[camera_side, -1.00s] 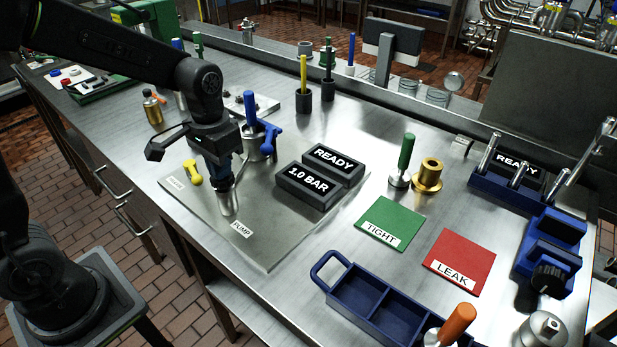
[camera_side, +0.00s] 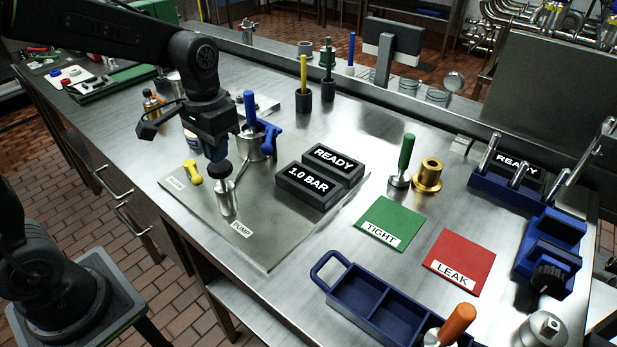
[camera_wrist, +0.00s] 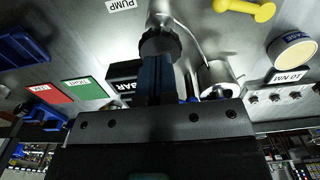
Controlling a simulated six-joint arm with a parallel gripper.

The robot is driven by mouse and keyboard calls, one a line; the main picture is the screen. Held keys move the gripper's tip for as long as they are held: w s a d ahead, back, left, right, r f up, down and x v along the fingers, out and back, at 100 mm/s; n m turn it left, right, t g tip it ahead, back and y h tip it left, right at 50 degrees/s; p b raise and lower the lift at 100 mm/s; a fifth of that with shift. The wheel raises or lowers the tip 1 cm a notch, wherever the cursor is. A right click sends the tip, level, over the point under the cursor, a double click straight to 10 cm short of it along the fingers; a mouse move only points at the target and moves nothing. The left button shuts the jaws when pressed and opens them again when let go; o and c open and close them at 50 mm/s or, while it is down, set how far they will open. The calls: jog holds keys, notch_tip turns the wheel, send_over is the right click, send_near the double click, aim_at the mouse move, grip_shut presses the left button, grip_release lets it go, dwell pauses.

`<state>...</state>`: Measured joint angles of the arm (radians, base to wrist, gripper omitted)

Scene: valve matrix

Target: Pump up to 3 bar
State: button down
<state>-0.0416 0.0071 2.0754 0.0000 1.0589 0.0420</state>
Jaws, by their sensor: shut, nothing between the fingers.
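The pump (camera_side: 228,203) is an upright silver cylinder with a black knob (camera_side: 220,170) on top, standing by the PUMP label on a grey plate. In the wrist view the knob (camera_wrist: 160,43) lies just beyond my fingertips. My gripper (camera_side: 215,156) is shut and empty, just above and behind the knob; whether it touches the knob I cannot tell. The pressure display (camera_side: 307,187) reads 1.0 BAR. A second display (camera_side: 334,162) behind it reads READY.
A yellow lever (camera_side: 192,172) lies left of the pump. A metal vessel with a blue handle (camera_side: 250,108) stands close behind my gripper. A green TIGHT pad (camera_side: 382,218) and red LEAK pad (camera_side: 461,255) lie to the right. The plate's front is clear.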

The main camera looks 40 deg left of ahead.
aim_at(219, 165)
jog(key=shift+f, duration=0.15)
jog(key=shift+f, duration=1.9)
jog(key=shift+r, duration=2.05)
jog(key=shift+f, duration=0.15)
jog(key=shift+f, duration=1.95)
jog(key=shift+r, duration=0.1)
jog(key=shift+r, duration=2)
